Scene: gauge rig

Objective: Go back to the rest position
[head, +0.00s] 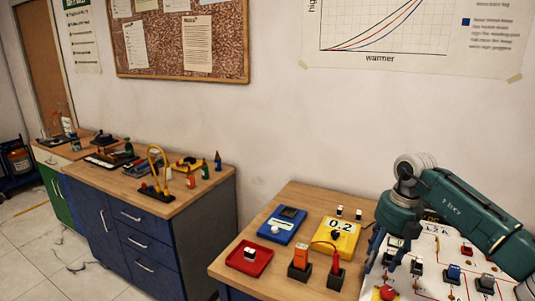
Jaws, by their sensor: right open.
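My right arm comes in from the right in the head view, its green links bent down at the wrist. My right gripper (382,262) points down over the left part of the white panel (430,270). It is open, and I see nothing held between its fingers. It hides part of the panel, and I cannot tell whether the fingertips touch it. My left gripper is not in the view.
Left of the gripper, the wooden bench (285,262) holds a yellow meter reading 0.2 (336,237), a blue device (283,224), a red tray (249,258) and two probes in black holders. A cluttered blue cabinet (150,245) stands further left.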

